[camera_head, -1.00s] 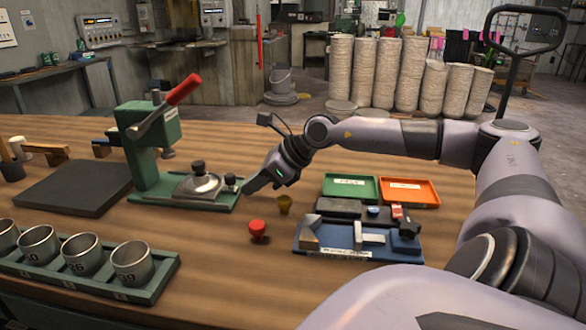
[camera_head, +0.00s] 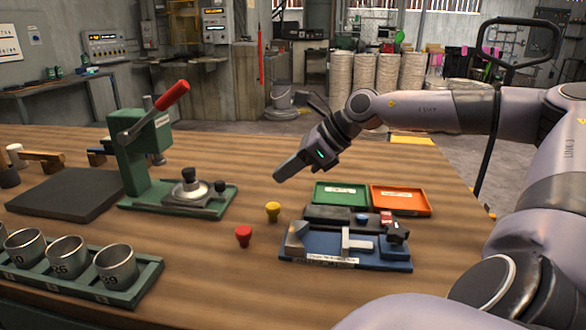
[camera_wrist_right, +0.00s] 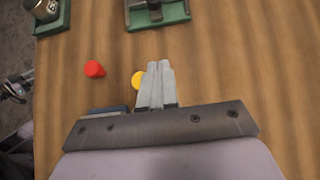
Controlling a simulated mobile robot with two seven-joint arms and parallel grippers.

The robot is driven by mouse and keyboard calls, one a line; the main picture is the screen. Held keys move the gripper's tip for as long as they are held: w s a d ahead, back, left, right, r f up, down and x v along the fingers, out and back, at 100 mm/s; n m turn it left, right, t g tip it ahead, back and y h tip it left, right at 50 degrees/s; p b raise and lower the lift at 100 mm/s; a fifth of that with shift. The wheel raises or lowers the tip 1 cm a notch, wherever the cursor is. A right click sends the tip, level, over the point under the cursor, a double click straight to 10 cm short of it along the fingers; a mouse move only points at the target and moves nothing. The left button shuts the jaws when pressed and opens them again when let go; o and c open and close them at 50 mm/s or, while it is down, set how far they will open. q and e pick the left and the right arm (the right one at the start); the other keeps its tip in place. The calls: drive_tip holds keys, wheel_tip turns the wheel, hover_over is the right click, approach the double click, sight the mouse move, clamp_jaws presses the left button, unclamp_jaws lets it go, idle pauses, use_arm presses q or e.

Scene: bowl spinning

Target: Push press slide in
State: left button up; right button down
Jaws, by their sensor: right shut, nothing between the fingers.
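The green press (camera_head: 143,150) stands on the wooden table at the left, its red-tipped lever (camera_head: 172,95) raised to the upper right. Its slide with a round silver plate and dark knobs (camera_head: 190,190) sits on the green base, which also shows at the top of the right wrist view (camera_wrist_right: 157,14). My right gripper (camera_head: 278,178) is shut and empty, above the table to the right of the press and apart from it. In the right wrist view its fingers (camera_wrist_right: 157,82) are together beside the yellow peg. My left gripper is not in view.
A red peg (camera_head: 244,236) and a yellow peg (camera_head: 273,211) stand in front of the gripper. A blue fixture (camera_head: 375,262), a green tray (camera_head: 341,202) and an orange tray (camera_head: 400,212) lie right. Numbered metal cups (camera_head: 116,266) stand front left; a dark mat (camera_head: 65,192) lies behind.

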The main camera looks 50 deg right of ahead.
sight(232, 192)
drive_tip(key=w+d+t+p, duration=0.1)
drive_tip(key=p, duration=0.2)
drive_tip(key=w+d+t+y+p, duration=0.1)
drive_tip(key=p, duration=0.2)
drive_tip(key=shift+d+r+p, duration=0.15)
drive_tip(key=shift+r+p, duration=0.1)
drive_tip(key=shift+p, duration=0.15)
drive_tip(key=shift+w+d+f, duration=0.15)
drive_tip(key=shift+d+f, duration=0.1)
drive_tip(key=shift+f, duration=0.1)
drive_tip(key=shift+x, duration=0.8)
drive_tip(key=shift+p+x, duration=0.75)
drive_tip(key=shift+x, duration=0.95)
drive_tip(key=shift+p+x, duration=0.6)
drive_tip(key=shift+x, duration=0.6)
use_arm(q)
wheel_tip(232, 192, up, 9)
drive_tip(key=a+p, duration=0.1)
drive_tip(key=p, duration=0.1)
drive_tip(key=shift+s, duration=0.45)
use_arm(e)
drive_tip(key=shift+w+a+f, duration=0.2)
drive_tip(key=shift+w+a, duration=0.3)
drive_tip(key=shift+w, duration=0.45)
drive_tip(key=shift+w+a+f, duration=0.2)
drive_tip(key=shift+w+a, duration=0.25)
drive_tip(key=shift+w, duration=0.45)
drive_tip(key=shift+w+a+f, duration=0.2)
drive_tip(key=shift+w+a, duration=0.3)
drive_tip(key=shift+w, duration=0.45)
